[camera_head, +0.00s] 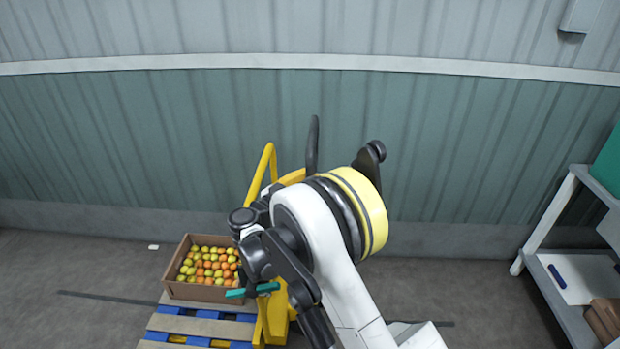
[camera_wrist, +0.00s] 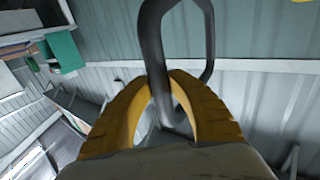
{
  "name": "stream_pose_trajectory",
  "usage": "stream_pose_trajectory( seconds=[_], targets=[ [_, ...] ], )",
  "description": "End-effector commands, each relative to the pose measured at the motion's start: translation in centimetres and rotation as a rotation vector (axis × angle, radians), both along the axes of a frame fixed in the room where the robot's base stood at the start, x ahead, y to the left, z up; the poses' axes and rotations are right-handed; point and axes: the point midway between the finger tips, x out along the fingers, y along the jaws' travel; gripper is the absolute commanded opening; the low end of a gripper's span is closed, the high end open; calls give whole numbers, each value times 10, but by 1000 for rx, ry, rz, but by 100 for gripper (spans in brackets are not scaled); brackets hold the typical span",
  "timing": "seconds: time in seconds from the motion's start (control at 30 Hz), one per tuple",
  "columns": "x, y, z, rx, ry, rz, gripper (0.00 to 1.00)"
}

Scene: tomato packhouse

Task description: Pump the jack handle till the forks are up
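The jack handle (camera_wrist: 153,45) is a dark grey loop, standing up between the yellow fingers of my gripper (camera_wrist: 166,84) in the wrist view. The fingers close in on one bar of the loop from both sides and appear to touch it. In the head view the top of the handle (camera_head: 313,140) shows as a dark upright bar against the wall. The yellow jack body (camera_head: 275,318) is partly hidden behind my arm. My arm also hides most of my gripper there. The forks cannot be made out, so their height is unclear.
A corrugated wall (camera_head: 120,150) stands close behind the jack. A shelf rack (camera_head: 545,222) stands at the right. Floor between is clear.

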Motion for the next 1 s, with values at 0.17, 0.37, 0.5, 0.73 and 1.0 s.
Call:
stream_pose_trajectory(
  seconds=[0.17,0.37,0.5,0.73,1.0],
  targets=[
    [0,-2,0,2,0,-1,0],
    [1,-42,-3,49,2,-5,0],
    [-1,-85,-7,106,0,-6,0],
    [-4,-153,-20,202,-2,-7,0],
    [-7,-231,-42,312,-5,-7,0]
  ],
)
